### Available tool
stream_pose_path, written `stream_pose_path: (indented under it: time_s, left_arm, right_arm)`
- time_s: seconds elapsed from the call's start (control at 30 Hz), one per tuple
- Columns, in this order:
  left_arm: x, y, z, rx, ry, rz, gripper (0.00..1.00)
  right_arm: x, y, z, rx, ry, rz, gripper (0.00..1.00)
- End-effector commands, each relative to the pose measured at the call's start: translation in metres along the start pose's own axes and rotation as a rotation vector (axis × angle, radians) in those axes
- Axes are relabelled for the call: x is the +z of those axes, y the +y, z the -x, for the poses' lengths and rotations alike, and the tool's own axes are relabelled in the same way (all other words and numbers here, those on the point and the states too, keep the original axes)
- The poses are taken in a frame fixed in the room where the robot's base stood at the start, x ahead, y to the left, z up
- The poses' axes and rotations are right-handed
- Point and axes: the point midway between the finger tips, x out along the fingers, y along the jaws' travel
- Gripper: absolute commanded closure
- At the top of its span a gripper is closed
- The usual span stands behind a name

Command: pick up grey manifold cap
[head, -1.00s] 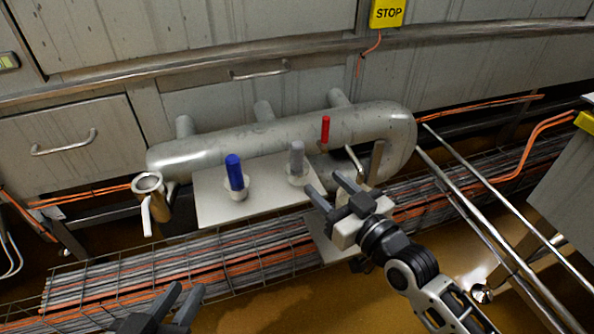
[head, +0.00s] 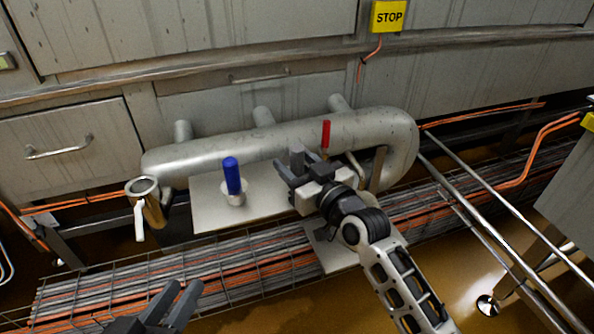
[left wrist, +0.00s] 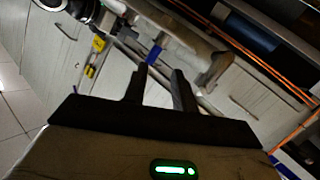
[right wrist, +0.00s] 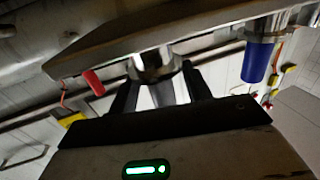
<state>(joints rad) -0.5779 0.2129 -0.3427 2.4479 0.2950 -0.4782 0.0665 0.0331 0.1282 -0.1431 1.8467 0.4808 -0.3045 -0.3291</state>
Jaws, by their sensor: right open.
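The grey manifold cap (head: 297,157) stands upright on the plate in front of the silver manifold (head: 250,142). My right gripper (head: 299,166) is at the cap, open, with one finger on either side. In the right wrist view the cap (right wrist: 163,93) shows between the two fingers, below a shiny collar (right wrist: 153,65); I cannot tell whether a finger touches it. The lower part of the cap is hidden by the gripper in the head view. My left gripper (head: 180,290) is open and empty, low at the front left; its fingers also show apart in the left wrist view (left wrist: 158,80).
A blue cap (head: 232,176) stands on the plate (head: 210,208), left of the grey one. A red cap (head: 326,134) is just behind my right gripper. A metal cup with a white handle (head: 143,190) is at the left. A wire cable tray (head: 190,255) runs in front.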

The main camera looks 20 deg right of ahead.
Motion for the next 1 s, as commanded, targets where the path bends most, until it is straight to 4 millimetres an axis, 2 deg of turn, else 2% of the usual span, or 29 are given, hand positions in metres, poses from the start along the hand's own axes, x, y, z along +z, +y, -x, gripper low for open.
stream_pose_path:
  time_s: [0.03,0.2,0.5,0.67,0.77,0.83,1.0]
  left_arm:
    - [-0.001,0.0,0.0,0.0,0.001,0.001,0.73]
    - [0.0,0.0,0.0,-0.001,0.001,0.001,0.73]
    - [0.002,-0.001,-0.001,-0.004,-0.006,-0.001,0.73]
    - [-0.001,-0.001,0.0,-0.012,-0.013,-0.019,0.73]
    - [-0.003,-0.002,0.001,-0.026,-0.031,-0.049,0.73]
    - [0.006,-0.006,0.005,-0.046,-0.075,-0.086,0.73]
    - [0.011,-0.013,0.007,-0.088,-0.146,-0.136,0.73]
  right_arm:
    - [0.0,0.0,0.0,0.0,0.0,0.0,0.52]
    - [0.0,0.0,0.0,0.0,0.0,0.0,0.99]
    - [-0.001,0.0,0.001,0.0,0.002,0.0,1.0]
    - [-0.011,0.0,0.0,0.0,0.002,0.001,1.0]
    - [-0.025,0.0,0.0,0.0,0.003,0.0,1.0]
    - [-0.038,0.0,0.0,0.0,0.005,0.002,1.0]
    - [-0.072,-0.009,0.028,0.0,0.003,-0.001,1.0]
